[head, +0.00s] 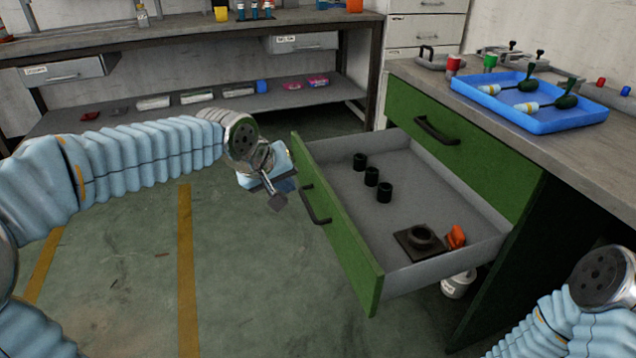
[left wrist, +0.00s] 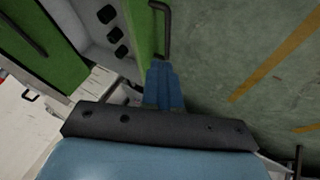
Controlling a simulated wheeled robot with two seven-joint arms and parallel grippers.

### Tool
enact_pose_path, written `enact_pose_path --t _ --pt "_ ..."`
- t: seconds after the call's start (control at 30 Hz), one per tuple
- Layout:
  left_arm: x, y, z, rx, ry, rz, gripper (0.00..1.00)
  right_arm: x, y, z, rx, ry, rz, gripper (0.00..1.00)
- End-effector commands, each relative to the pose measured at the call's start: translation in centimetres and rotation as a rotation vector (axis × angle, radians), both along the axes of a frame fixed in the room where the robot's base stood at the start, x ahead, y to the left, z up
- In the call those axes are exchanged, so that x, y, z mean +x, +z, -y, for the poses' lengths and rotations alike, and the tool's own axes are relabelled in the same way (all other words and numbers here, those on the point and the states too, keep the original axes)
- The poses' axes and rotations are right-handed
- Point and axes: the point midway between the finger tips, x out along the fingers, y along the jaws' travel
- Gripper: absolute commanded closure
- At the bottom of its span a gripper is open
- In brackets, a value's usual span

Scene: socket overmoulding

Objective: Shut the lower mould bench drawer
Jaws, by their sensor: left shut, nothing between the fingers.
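The lower drawer (head: 342,232) of the green mould bench stands pulled well out, with a green front and a black bar handle (head: 316,206). Inside it lie several black cylinders (head: 371,176), a dark square block with a round collar (head: 421,240) and an orange piece (head: 456,237). The upper drawer (head: 436,132) is shut. My left gripper (head: 278,201) is shut and empty, just left of the drawer front near its far end. In the left wrist view the shut fingers (left wrist: 163,86) point toward the drawer handle (left wrist: 161,30); contact cannot be told.
A blue tray (head: 545,117) with green-handled tools sits on the bench top (head: 600,160). A white container (head: 457,284) stands under the drawer. A back workbench (head: 190,40) lines the wall. The floor left of the drawer is clear. My right forearm shows bottom right.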

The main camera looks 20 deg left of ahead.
Motion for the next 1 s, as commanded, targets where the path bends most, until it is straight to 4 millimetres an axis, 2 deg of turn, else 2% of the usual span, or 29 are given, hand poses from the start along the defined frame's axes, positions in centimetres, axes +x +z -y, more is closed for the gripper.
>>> enact_pose_path --t 0.47,0.7,1.0 --pt "5.3 -7.9 1.7 0.000 -0.002 -0.006 1.00 0.1 -0.8 0.2 -0.003 -0.004 0.002 0.57" --pt "7.2 -7.7 4.4 0.000 -0.004 -0.003 1.00 0.1 -0.6 0.2 -0.003 -0.004 0.001 0.57" --pt "7.6 -7.7 5.1 0.001 -0.002 -0.003 1.00 0.1 -0.6 0.2 -0.002 -0.003 0.002 0.57"
